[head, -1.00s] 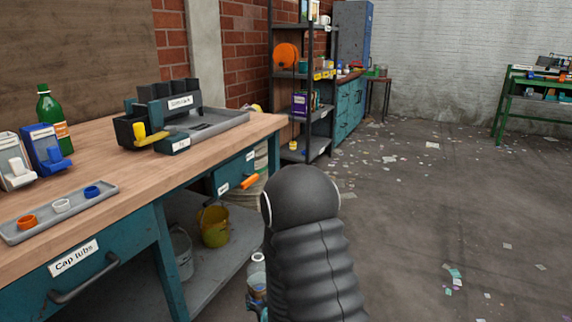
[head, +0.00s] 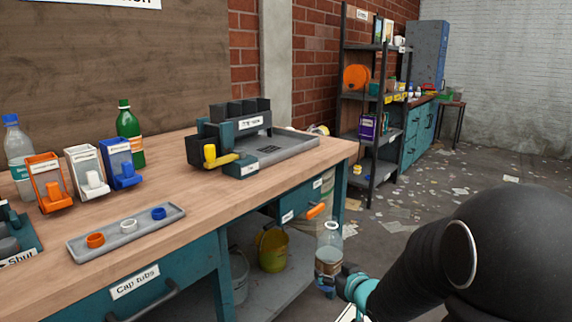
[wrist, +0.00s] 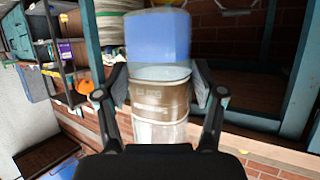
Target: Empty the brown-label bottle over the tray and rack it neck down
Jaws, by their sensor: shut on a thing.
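The brown-label bottle (head: 329,250) is clear and stands about upright, neck up, beyond the bench's right front end in the head view. No coloured cap shows on its neck. My gripper (head: 338,284) is shut on it low on the body. In the wrist view my gripper (wrist: 160,88) has one finger on each side of the brown label (wrist: 160,98). The grey tray (head: 290,146) lies at the bench's far right end. A dark rack (head: 238,122) with several upright slots stands at its back edge.
A black box with a yellow lever (head: 210,155) stands left of the tray. Orange, white and blue dispensers (head: 122,165), a green bottle (head: 128,130) and a blue-capped bottle (head: 17,155) stand further left. A cap tray (head: 125,232) lies in front. Buckets (head: 272,250) stand below.

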